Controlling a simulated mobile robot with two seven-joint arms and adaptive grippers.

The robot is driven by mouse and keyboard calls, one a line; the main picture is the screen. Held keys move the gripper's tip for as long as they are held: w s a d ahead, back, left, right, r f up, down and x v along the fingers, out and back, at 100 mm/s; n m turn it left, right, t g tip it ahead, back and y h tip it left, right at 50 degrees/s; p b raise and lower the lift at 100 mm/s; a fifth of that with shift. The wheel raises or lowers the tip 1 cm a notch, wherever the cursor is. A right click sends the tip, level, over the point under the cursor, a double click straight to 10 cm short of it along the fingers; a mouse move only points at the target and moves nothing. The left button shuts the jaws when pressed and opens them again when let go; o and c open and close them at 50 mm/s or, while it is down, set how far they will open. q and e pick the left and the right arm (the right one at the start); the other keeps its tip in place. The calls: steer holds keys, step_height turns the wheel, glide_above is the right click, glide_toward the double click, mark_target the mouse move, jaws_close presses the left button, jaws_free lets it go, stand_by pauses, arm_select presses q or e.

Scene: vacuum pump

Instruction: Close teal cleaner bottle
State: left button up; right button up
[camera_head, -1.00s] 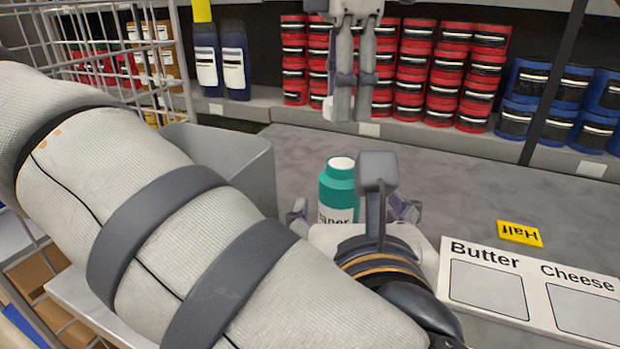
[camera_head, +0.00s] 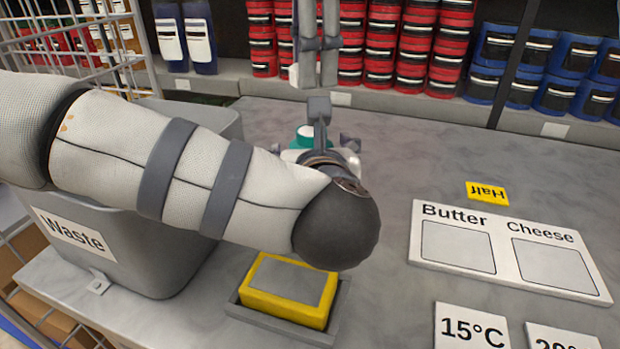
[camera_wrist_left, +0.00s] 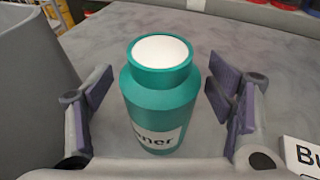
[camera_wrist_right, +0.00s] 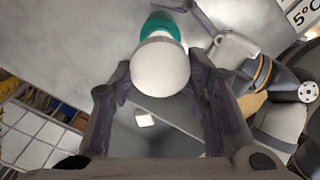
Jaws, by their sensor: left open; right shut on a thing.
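The teal cleaner bottle (camera_wrist_left: 160,95) stands upright on the counter, its round top showing white, with a partly visible label. In the head view the bottle (camera_head: 301,138) is mostly hidden behind my left wrist. My left gripper (camera_wrist_left: 165,110) is open, with one finger on each side of the bottle and gaps between. My right gripper (camera_head: 318,85) is above and behind the bottle in the head view. In the right wrist view it is shut on a round white cap (camera_wrist_right: 160,70), with the teal bottle (camera_wrist_right: 163,25) beyond. The cap is apart from the bottle in the head view.
A grey waste bin (camera_head: 120,245) stands left of the bottle. A yellow sponge-like block (camera_head: 290,288) lies in a tray in front. Butter and Cheese labels (camera_head: 505,250) lie to the right. Red containers (camera_head: 390,45) line the shelf behind.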

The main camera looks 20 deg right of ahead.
mark_target(309, 130)
arm_select(q)
jaws_close()
arm_select(e)
steer(key=shift+f, duration=2.5)
steer(key=shift+f, duration=0.9)
steer(key=shift+f, duration=0.55)
steer(key=m, duration=0.4)
steer(key=shift+w+m, duration=0.1)
steer(key=shift+m, duration=0.3)
steer(key=m, duration=0.5)
